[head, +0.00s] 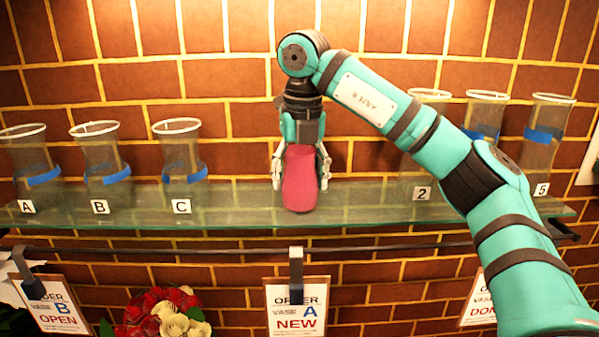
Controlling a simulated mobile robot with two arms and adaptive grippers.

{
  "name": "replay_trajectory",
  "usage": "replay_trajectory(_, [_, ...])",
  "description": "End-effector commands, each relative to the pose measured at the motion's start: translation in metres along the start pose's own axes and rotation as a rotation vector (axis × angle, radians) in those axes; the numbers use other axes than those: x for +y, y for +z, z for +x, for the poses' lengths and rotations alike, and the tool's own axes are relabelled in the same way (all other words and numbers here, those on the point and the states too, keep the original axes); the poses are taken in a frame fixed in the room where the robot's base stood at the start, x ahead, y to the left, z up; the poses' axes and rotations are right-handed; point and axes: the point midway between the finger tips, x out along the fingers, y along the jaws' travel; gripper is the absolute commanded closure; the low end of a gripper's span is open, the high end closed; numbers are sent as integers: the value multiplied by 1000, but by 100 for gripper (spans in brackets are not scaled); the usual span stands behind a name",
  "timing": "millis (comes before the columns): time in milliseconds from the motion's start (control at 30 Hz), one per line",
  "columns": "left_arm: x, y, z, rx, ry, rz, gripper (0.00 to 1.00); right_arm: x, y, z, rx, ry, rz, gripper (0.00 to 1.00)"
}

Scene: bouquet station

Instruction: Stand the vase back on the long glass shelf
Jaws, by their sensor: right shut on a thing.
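A pink-red vase (300,180) is upright at the middle of the long glass shelf (240,206). My right gripper (301,165) comes down from above and is shut on the vase, with a finger on each side of it. The vase's base appears at the shelf's surface; I cannot tell whether it touches. The vase's top is hidden by the gripper. My left gripper is not in view.
Clear vases with blue bands stand on the shelf: A (30,160), B (103,160) and C (182,155) at left, others at right, partly behind my right arm. Order cards (297,305) and red and cream flowers (165,312) are below. The shelf is free beside the pink-red vase.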

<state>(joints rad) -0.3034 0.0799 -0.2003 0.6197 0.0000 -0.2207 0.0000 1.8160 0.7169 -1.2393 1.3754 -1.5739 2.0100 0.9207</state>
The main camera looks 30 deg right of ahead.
Motion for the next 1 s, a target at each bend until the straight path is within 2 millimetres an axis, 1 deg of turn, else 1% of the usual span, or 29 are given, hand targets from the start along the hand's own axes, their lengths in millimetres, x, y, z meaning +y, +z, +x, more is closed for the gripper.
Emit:
replay_trajectory(67, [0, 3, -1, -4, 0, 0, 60, 0, 0, 0, -2, 3, 0, 94])
replay_trajectory(367, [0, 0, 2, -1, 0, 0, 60, 0, -1, 3, -3, 3, 0, 94])
replay_trajectory(400, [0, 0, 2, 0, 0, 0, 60, 0, -1, 5, -1, 1, 0, 36])
replay_trajectory(567, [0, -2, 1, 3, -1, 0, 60, 0, -1, 4, -1, 1, 0, 15])
replay_trajectory(600, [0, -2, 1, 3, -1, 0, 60, 0, -1, 4, -1, 1, 1, 14])
replay_trajectory(833, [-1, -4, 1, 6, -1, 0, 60, 0, -1, 3, -1, 1, 1, 14])
replay_trajectory(900, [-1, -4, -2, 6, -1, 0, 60, 0, 0, -1, -1, 1, 1, 14])
replay_trajectory(1000, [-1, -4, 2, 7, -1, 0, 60, 0, 0, -6, -4, 0, 0, 14])
